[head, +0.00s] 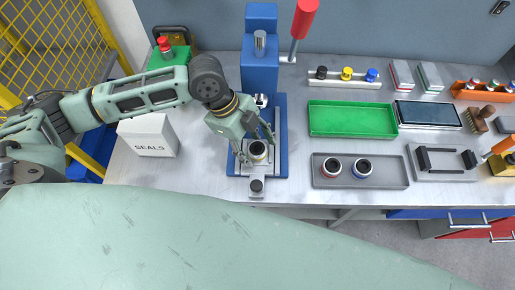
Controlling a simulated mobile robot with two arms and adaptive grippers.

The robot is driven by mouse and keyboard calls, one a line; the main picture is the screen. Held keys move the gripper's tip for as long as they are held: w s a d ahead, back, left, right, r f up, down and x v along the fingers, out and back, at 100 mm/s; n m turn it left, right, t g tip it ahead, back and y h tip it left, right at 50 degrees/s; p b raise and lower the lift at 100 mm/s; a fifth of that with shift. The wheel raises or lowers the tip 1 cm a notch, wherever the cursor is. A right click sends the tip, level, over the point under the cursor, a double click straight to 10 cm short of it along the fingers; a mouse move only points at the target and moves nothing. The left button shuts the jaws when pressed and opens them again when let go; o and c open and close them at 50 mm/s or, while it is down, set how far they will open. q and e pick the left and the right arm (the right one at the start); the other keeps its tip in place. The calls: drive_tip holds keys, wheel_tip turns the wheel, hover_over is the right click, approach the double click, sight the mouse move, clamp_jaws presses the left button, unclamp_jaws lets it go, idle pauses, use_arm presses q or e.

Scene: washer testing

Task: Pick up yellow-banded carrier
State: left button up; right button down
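A dark-topped ring-shaped carrier (258,150) sits in the metal fixture on the blue press base (280,165). Its band colour is hard to make out under my gripper. My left gripper (256,149) is above and around this carrier, with its fingers spread on either side. I cannot tell whether they touch it. Two other carriers, one red-banded (332,168) and one blue-banded (361,168), stand in the grey tray (390,180).
The blue press column (260,75) with its red-handled lever (304,20) rises behind the fixture. A white SEALS box (149,138) stands to the left. An empty green tray (352,119) and a rack with black, yellow and blue knobs (345,83) are to the right.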

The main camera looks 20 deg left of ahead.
use_arm(q)
drive_tip(key=c, duration=1.1)
use_arm(e)
drive_tip(key=shift+s, duration=0.8)
use_arm(q)
drive_tip(key=shift+r, duration=0.1)
